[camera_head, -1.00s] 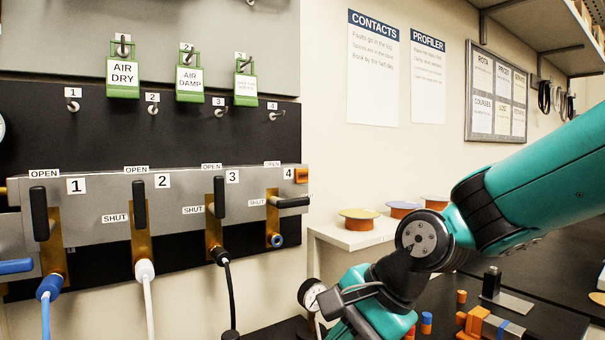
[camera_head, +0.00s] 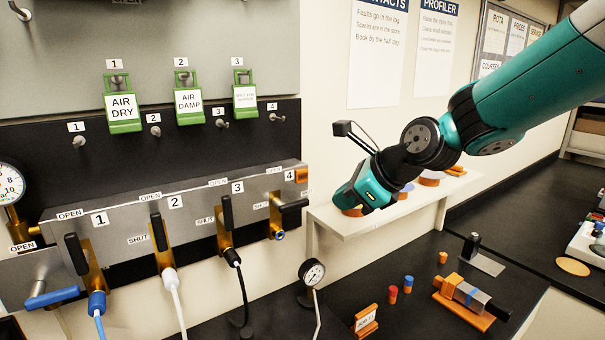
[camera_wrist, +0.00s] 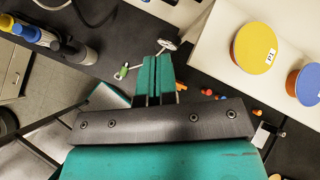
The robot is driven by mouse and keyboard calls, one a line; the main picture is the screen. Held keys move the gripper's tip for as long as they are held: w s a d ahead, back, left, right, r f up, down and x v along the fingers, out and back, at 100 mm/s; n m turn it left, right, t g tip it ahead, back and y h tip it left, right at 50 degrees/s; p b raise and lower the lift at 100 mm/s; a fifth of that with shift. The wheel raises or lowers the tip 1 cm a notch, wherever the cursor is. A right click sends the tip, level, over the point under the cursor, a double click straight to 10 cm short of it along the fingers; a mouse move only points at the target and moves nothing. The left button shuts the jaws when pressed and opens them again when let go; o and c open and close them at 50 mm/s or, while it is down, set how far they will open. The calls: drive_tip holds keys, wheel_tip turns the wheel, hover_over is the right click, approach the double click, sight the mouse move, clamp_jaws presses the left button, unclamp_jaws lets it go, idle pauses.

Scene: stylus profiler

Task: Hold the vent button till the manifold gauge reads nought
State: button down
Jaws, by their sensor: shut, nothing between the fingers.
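The grey manifold (camera_head: 140,215) has several numbered valves and hoses. An orange block (camera_head: 301,175) at its right end, beside valve 4, may be the vent button; its label is too small to read. A dial gauge (camera_head: 10,185) is cut off by the left edge; 6, 8 and 10 show, but I cannot read its needle. A smaller gauge (camera_head: 313,273) stands on the bench. My gripper (camera_head: 365,205) is right of the manifold, in front of the white shelf, apart from the block. In the wrist view its teal fingers (camera_wrist: 159,62) are together and empty.
Handles 1, 2 and 3 are upright; handle 4 (camera_head: 294,206) lies level. Green tags (camera_head: 122,105) hang above. The white shelf (camera_head: 345,228) holds coloured discs. On the bench are small cylinders (camera_head: 393,294) and an orange fixture (camera_head: 465,300).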

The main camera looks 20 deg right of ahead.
drive_tip(key=w+a+p, duration=0.1)
drive_tip(key=w+a, duration=0.1)
drive_tip(key=w, duration=0.6)
drive_tip(key=shift+w+a+p, duration=0.2)
drive_tip(key=shift+a+p, duration=0.1)
drive_tip(key=shift+a, duration=0.05)
idle(1.8)
drive_tip(key=shift+w+a+p, duration=0.15)
drive_tip(key=shift+w+p, duration=0.2)
drive_tip(key=shift+p, duration=0.05)
drive_tip(key=shift+w+a+p, duration=0.1)
drive_tip(key=shift+w+p, duration=0.2)
drive_tip(key=shift+w, duration=0.15)
idle(1.9)
drive_tip(key=shift+s, duration=0.15)
drive_tip(key=shift+s+d, duration=0.25)
drive_tip(key=shift+s, duration=0.45)
drive_tip(key=shift+s+d, duration=0.25)
drive_tip(key=shift+s, duration=0.55)
drive_tip(key=shift+s+d, duration=0.25)
drive_tip(key=shift+s, duration=0.5)
drive_tip(key=shift+s+d, duration=0.25)
drive_tip(key=shift+s, duration=0.55)
